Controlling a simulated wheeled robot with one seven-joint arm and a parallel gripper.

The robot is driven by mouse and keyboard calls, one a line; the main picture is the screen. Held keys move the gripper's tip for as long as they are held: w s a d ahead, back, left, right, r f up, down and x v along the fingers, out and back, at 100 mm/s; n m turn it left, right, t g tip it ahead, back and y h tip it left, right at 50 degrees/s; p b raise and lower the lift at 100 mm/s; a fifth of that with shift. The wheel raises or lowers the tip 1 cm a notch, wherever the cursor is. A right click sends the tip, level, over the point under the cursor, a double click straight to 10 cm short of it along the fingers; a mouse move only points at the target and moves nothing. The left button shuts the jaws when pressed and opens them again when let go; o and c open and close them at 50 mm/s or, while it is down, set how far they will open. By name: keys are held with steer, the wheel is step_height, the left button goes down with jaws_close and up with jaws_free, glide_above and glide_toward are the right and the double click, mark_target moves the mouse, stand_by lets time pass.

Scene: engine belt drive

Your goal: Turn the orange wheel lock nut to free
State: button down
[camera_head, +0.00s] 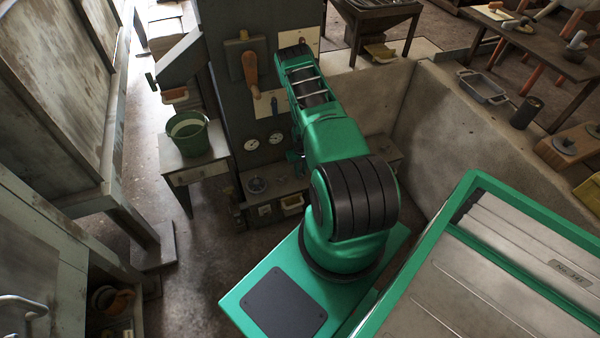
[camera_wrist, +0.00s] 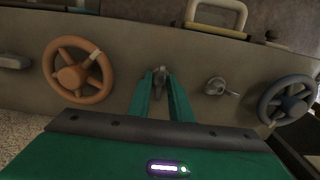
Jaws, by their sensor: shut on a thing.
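The orange wheel (camera_wrist: 78,70) is on the panel at the left of the wrist view. It has a pale band on its upper right rim. A small grey lock nut (camera_wrist: 161,76) sits between the orange wheel and the middle of the panel. My gripper (camera_wrist: 164,78) has its two green fingers on either side of this nut and is shut on it. A second grey nut with a short lever (camera_wrist: 218,86) is to the right, apart from my fingers. In the head view my arm hides the gripper and the wheels.
A dark blue wheel (camera_wrist: 286,100) is at the right of the panel. A pale handle (camera_wrist: 215,15) stands above. In the head view, an orange lever (camera_head: 251,72) is on the dark cabinet, and a green bucket (camera_head: 188,134) stands on a small table to its left.

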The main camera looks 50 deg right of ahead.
steer(key=shift+w, duration=0.2)
steer(key=c, duration=1.9)
jaws_free()
steer(key=shift+o, duration=1.4)
steer(key=shift+s, duration=0.1)
steer(key=shift+r, duration=0.15)
step_height(320, 180, up, 10)
steer(key=shift+r, duration=0.25)
